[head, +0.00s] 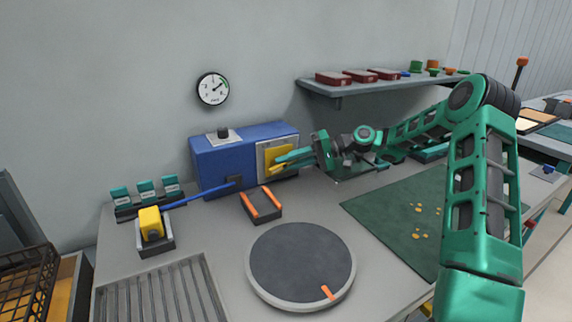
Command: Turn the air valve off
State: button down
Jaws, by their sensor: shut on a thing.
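A blue box (215,160) stands against the back wall. Its right front carries a pale panel (262,163) with a yellow part (279,152) on it, which looks like the valve handle. My green arm reaches in from the right, and my gripper (283,161) is at this panel with its teal fingers pointing left. The fingers are closed on the yellow part and cover some of it. The handle's exact angle is hard to tell. A round gauge (212,89) hangs on the wall above the box, its needle pointing up and right.
A blue hose (200,194) runs from the box to a yellow tool (150,222) in a dark holder. A small orange-edged cradle (261,205), a round turntable (300,262) and a green mat (410,215) lie on the bench. A shelf (365,85) with red boxes hangs above my forearm.

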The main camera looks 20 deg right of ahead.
jog(key=shift+w+d+f+y, duration=0.1)
jog(key=shift+d+f+y, duration=0.1)
jog(key=shift+y, duration=0.2)
jog(key=c, duration=1.6)
grip_release()
jog(key=shift+c, duration=0.2)
jog(key=shift+r, duration=0.1)
jog(key=v, duration=1)
jog(key=shift+d, duration=0.35)
